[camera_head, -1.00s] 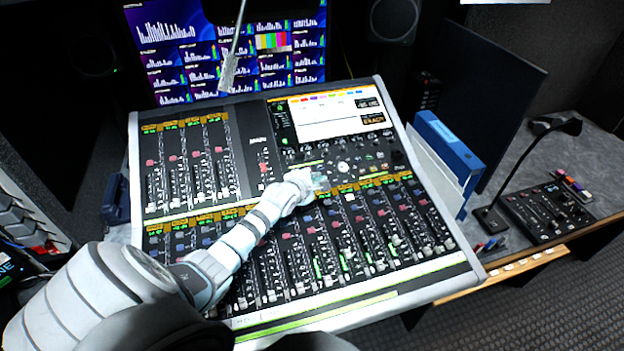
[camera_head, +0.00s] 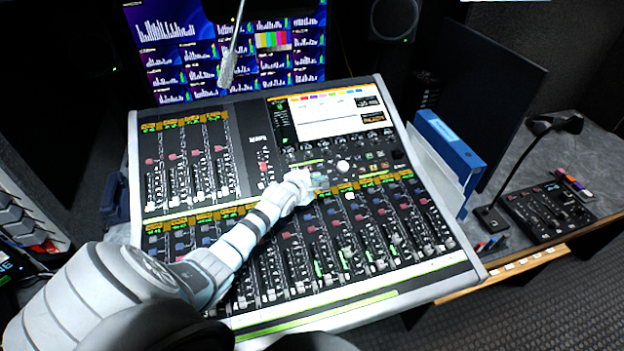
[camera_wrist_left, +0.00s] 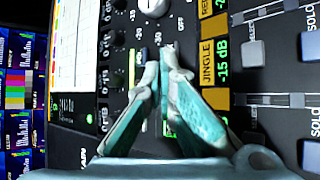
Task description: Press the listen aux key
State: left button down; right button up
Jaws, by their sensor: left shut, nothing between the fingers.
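The mixing console (camera_head: 200,212) stands in the middle of the head view, with a lit screen (camera_head: 332,115) at its upper right. My left gripper (camera_head: 319,180) is over the control panel below that screen, just above the orange channel displays. In the left wrist view its two fingers (camera_wrist_left: 163,50) are shut with nothing between them. The tips are at or just above the dark panel, beside a green level strip (camera_wrist_left: 132,68) and the JINGLE display (camera_wrist_left: 212,62). I cannot make out the listen aux key; the fingers cover part of the panel there. Contact cannot be told.
A round white knob (camera_wrist_left: 153,6) is near the fingertips. Fader strips (camera_head: 350,240) fill the lower console. A blue binder (camera_head: 450,147) stands at its right edge, and a small panel with a gooseneck microphone (camera_head: 548,207) is farther right. Monitors (camera_head: 180,50) stand behind.

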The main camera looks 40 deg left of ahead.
pick_arm(q)
jog(key=shift+w+a+f, duration=0.1)
jog(key=shift+f, duration=0.2)
dwell(0.5)
jog(key=shift+s+d+r+p, duration=0.1)
jog(key=shift+d+r+p, duration=0.05)
jog(key=shift+r+p, duration=0.35)
jog(key=shift+s+d+r+p, duration=0.1)
jog(key=shift+r+p, duration=0.2)
jog(key=shift+p, duration=0.3)
jog(key=r+p, duration=0.2)
jog(key=p, duration=0.1)
jog(key=d+r+p, duration=0.1)
jog(key=shift+s, duration=0.3)
jog(key=shift+s+d+r+p, duration=0.15)
jog(key=shift+r, duration=0.25)
jog(key=shift+s+d+r+p, duration=0.15)
jog(key=shift+r, duration=0.25)
